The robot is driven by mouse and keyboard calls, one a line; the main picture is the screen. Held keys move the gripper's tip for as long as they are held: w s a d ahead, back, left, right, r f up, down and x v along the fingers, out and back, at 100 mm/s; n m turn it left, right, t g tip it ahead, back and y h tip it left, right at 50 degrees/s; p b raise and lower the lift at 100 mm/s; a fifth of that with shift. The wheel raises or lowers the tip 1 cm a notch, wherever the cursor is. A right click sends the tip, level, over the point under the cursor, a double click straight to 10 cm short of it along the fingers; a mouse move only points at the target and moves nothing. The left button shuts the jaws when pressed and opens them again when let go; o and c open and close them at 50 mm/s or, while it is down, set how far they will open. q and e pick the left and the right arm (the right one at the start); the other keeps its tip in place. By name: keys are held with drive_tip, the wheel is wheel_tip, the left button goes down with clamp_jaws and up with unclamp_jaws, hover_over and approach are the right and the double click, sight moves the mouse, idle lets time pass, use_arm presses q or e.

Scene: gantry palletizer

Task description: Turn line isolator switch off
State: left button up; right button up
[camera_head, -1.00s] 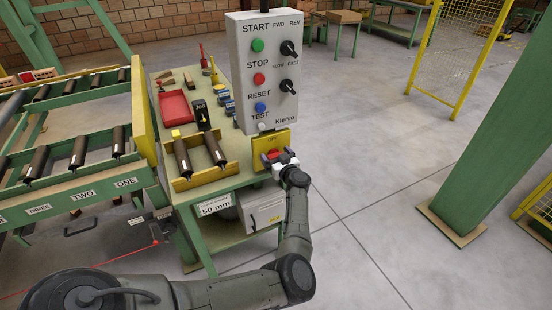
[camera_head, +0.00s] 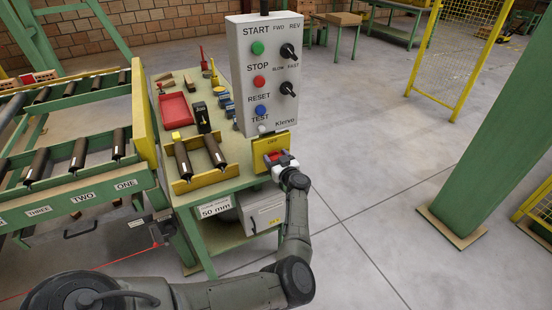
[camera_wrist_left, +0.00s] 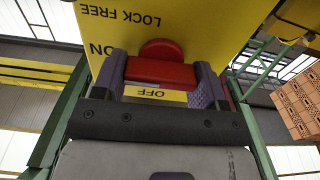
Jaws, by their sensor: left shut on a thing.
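The line isolator is a yellow plate (camera_head: 263,147) below the grey control box, with a red switch handle (camera_head: 273,156). My left gripper (camera_head: 279,162) is at the front of the plate, shut on the red handle. In the left wrist view the handle (camera_wrist_left: 160,72) lies crosswise between the two purple fingers of the gripper (camera_wrist_left: 163,88). The plate (camera_wrist_left: 170,20) shows upside-down words there: LOCK FREE, ON at the left, and OFF just below the handle. My right gripper is not in view.
The grey control box (camera_head: 266,110) with buttons and knobs stands above the isolator. A green workbench (camera_head: 235,185) with a red tray (camera_head: 174,107), tools and rollers is to its left. A roller conveyor (camera_head: 110,190) is further left. The floor (camera_head: 390,190) at right is clear.

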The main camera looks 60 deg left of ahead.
use_arm(q)
drive_tip(key=n+p, duration=0.1)
drive_tip(key=n, duration=0.5)
drive_tip(key=shift+s+p, duration=0.1)
drive_tip(key=shift+p, duration=0.3)
drive_tip(key=n, duration=0.2)
drive_tip(key=shift+f+n, duration=0.1)
drive_tip(key=shift+n, duration=0.3)
drive_tip(key=n+b, duration=0.1)
drive_tip(key=n, duration=0.4)
drive_tip(key=shift+s+f, duration=0.15)
drive_tip(key=n+b, duration=0.1)
drive_tip(key=n, duration=0.2)
drive_tip(key=shift+n, duration=0.3)
